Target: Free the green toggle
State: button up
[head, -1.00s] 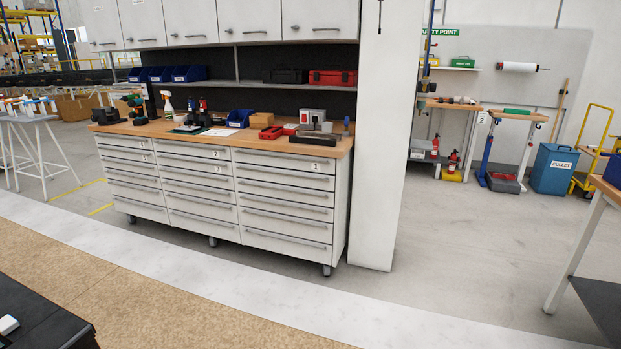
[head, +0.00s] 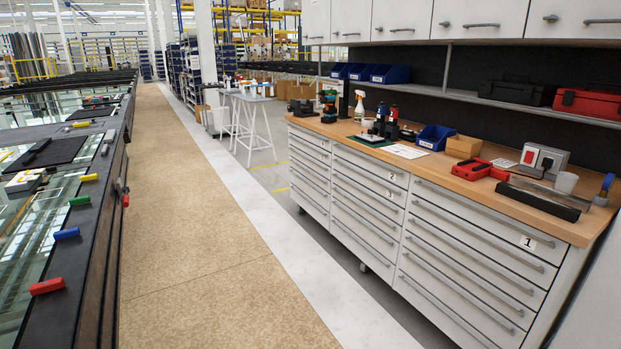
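A small green toggle (head: 79,200) sits on the dark edge rail of the long glass-topped table (head: 97,262) at the left of the head view. It is in a row with a yellow toggle (head: 89,177) behind it, and a blue toggle (head: 66,234) and a red toggle (head: 47,286) in front. The toggles look like short coloured handles. What the green one holds is too small to tell. My gripper is not in view.
A tan walkway (head: 185,220) runs clear along the table, with a white strip (head: 262,225) beside it. A drawer workbench (head: 465,255) with tools on top stands at the right. White trestles (head: 250,120) stand farther back.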

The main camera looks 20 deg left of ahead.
aim_at(87, 199)
jog(key=i+j+u, duration=0.1)
jog(key=i+u, duration=0.15)
jog(key=u, duration=0.15)
jog(key=i+u, duration=0.3)
jog(key=u, duration=0.15)
jog(key=i+l+u, duration=0.1)
jog(key=i+u, duration=0.15)
jog(key=u, duration=0.15)
jog(key=i+l+u, duration=0.15)
jog(key=u, duration=0.25)
jog(key=i+l+u, duration=0.6)
jog(key=i+u, duration=0.15)
jog(key=u, duration=0.15)
jog(key=i+l+u, duration=0.3)
jog(key=u, duration=0.15)
jog(key=i+l, duration=0.2)
jog(key=i, duration=0.15)
jog(key=u, duration=0.05)
